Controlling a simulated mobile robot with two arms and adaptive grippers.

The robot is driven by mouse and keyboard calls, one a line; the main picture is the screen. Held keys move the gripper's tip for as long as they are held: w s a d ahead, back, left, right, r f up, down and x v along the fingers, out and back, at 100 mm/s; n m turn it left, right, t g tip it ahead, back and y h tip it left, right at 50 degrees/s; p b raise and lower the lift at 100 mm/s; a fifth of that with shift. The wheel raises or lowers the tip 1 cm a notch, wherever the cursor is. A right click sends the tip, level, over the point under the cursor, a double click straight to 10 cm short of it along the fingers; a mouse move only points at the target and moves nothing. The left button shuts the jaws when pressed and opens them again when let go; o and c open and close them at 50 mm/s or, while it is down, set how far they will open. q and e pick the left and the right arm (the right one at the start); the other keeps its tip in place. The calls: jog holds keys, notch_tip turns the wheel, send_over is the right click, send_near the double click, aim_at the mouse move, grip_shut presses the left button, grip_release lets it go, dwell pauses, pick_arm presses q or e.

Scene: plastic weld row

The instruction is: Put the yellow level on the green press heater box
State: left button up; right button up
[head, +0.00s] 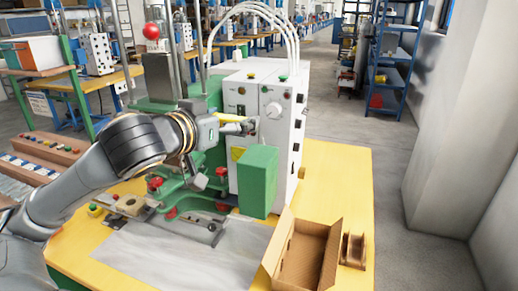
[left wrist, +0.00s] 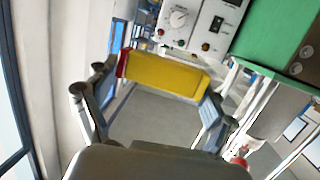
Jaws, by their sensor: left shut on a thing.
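The yellow level (head: 232,117) is small in the head view, at the tip of my left gripper (head: 245,126), in front of the white control cabinets. In the left wrist view the level (left wrist: 165,75) lies across between the fingers of my left gripper (left wrist: 155,95), which is shut on it, with a red end at left. The green heater box (head: 258,182) stands in front of the white cabinets, below and slightly right of the gripper. The level is apart from the box. A green surface (left wrist: 280,35) shows at upper right in the wrist view. My right gripper is not in view.
White cabinets (head: 283,125) with knobs and hoses stand behind the green box. An open cardboard box (head: 305,262) and a small brown part (head: 353,250) lie at the front right of the yellow table (head: 340,185). Green press parts with red knobs (head: 155,184) are below my arm.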

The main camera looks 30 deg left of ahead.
pick_arm(q)
jog(key=a+f+p+x, duration=0.15)
jog(key=p+x, duration=0.25)
jog(key=x, duration=0.6)
send_over(258, 155)
jog(key=s, duration=0.1)
notch_tip(258, 155, down, 5)
jog(key=shift+s+d+r, duration=0.1)
jog(key=shift+w+f, duration=0.4)
jog(key=shift+f, duration=0.1)
jog(key=f, duration=0.1)
jog(key=f+p, duration=0.1)
jog(key=f, duration=0.1)
jog(key=shift+w+f, duration=0.25)
jog(key=shift+f, duration=0.15)
jog(key=shift+f, duration=0.2)
jog(key=o, duration=1)
jog(key=shift+r, duration=0.1)
